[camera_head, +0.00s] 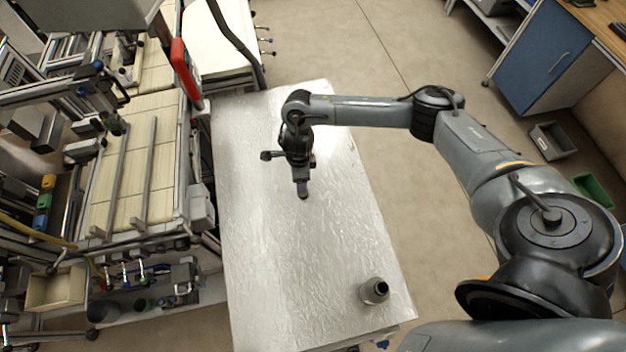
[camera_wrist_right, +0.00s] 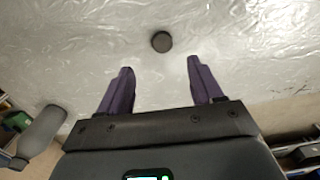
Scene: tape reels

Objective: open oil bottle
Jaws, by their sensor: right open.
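My right gripper (camera_head: 302,192) is over the middle of the table. My left gripper is not in view.
The silver table (camera_head: 265,255) is otherwise largely bare. A conveyor rack with cream panels (camera_head: 150,120) stands along its left side. A blue cabinet (camera_head: 545,65) and a grey bin (camera_head: 551,141) are at the far right, off the table.

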